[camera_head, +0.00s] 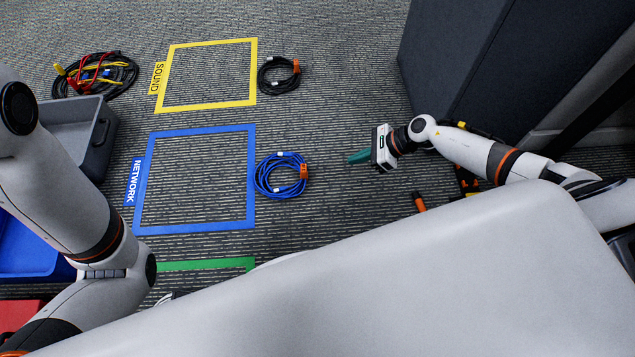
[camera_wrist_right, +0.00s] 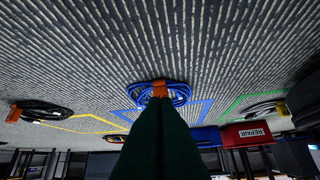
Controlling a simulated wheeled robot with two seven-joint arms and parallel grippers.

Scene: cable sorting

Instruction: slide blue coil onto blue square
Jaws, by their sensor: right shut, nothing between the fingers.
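The blue coil (camera_head: 281,175) lies on the carpet just right of the blue square (camera_head: 251,190), outside its right edge, with an orange tag on its right side. The square is marked NETWORK. My right gripper (camera_head: 349,159) is shut and empty, a short way right of the coil and apart from it. In the right wrist view the coil (camera_wrist_right: 176,92) lies beyond the green fingers (camera_wrist_right: 160,112), with the blue square (camera_wrist_right: 204,108) partly behind it. My left arm comes in at the left; its gripper is out of view.
A black coil (camera_head: 265,79) lies beside the yellow square (camera_head: 256,62). A mixed cable bundle (camera_head: 120,72) and a grey bin (camera_head: 104,135) are at the left. A dark cabinet (camera_head: 452,50) stands back right. Carpet between coil and right gripper is clear.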

